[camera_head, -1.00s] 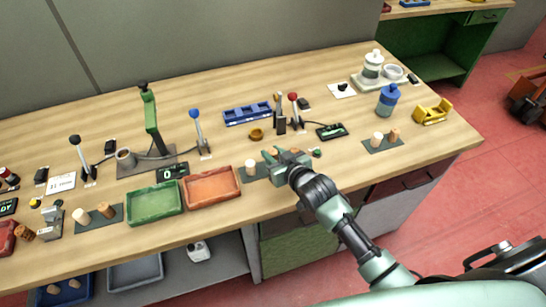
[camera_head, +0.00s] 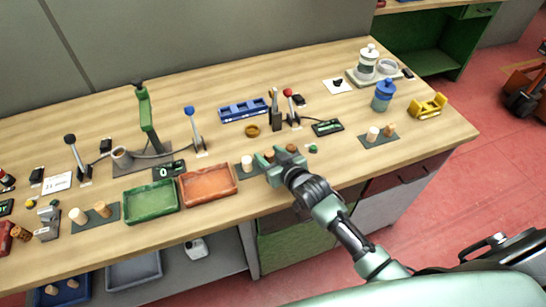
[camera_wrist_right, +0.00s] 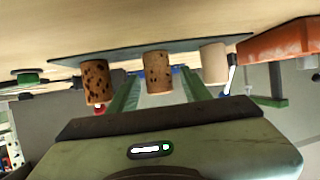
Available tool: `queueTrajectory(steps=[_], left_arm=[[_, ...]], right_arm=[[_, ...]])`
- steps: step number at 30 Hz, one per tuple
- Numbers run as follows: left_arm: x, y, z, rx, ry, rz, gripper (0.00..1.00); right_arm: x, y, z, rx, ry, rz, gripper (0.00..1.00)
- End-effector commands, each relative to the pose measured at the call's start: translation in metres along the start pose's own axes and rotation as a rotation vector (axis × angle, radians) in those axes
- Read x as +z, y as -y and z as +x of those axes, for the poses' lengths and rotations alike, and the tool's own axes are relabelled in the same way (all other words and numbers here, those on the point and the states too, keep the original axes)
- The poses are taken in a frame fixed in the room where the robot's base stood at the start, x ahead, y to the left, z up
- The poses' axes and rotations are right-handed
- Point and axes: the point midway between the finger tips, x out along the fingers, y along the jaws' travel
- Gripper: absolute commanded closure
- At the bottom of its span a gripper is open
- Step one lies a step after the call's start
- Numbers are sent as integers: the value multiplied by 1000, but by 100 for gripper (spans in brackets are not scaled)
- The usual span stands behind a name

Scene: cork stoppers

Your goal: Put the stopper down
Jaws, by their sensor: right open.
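A speckled cork stopper (camera_wrist_right: 158,72) stands on a dark mat (camera_wrist_right: 195,46), between the two fingers of my right gripper (camera_wrist_right: 160,88) in the right wrist view. The fingers are open, with a gap on either side of it. A second speckled cork stopper (camera_wrist_right: 97,82) and a smooth pale stopper (camera_wrist_right: 214,64) stand on the same mat, one to each side, outside the fingers. In the head view my right gripper (camera_head: 277,157) is low over this mat, and the pale stopper (camera_head: 246,162) shows to its left. My left gripper is out of view.
An orange tray (camera_head: 208,186) and a green tray (camera_head: 152,202) lie left of the mat. A green button (camera_head: 313,148) is close on the right. Levers and a blue rack (camera_head: 244,111) stand behind. Bare bench lies right, before another stopper mat (camera_head: 378,140).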

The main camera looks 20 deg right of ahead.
Motion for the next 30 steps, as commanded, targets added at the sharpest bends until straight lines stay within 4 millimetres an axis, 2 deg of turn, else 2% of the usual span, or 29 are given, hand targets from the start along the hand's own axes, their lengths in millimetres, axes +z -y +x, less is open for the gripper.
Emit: queueTrajectory(steps=[5,18,24,30], left_arm=[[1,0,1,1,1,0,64],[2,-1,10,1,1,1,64],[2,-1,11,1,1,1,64],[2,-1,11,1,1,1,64]], right_arm=[[0,0,-17,0,0,0,52],[0,0,-101,0,0,0,52],[-1,0,-118,1,0,0,52],[-2,0,-121,1,-1,0,52]])
